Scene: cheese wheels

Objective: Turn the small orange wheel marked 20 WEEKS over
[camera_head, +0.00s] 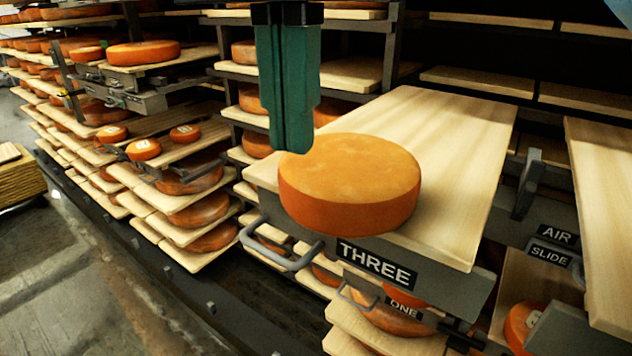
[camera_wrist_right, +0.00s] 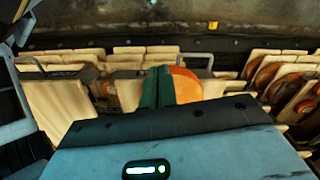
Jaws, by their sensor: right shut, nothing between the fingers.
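My right gripper (camera_head: 290,148) comes down from the top of the head view with its green fingers together and empty. Its tips are at the far left edge of a large orange wheel (camera_head: 350,180); I cannot tell if they touch. This wheel lies flat on the pulled-out board marked THREE, and no label shows on it. In the wrist view the shut fingers (camera_wrist_right: 157,88) stand beside the wheel (camera_wrist_right: 186,84). Small orange wheels with pale labels, one of them here (camera_head: 143,149), sit on a board at left; I cannot read 20 WEEKS on any. My left gripper is not in view.
The THREE board (camera_head: 450,130) is bare behind the wheel. Its drawer has a grey handle (camera_head: 282,255) in front. An empty board (camera_head: 600,200) juts out at the right, near the AIR and SLIDE signs. Shelves full of wheels line the left; the floor (camera_head: 70,290) is clear.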

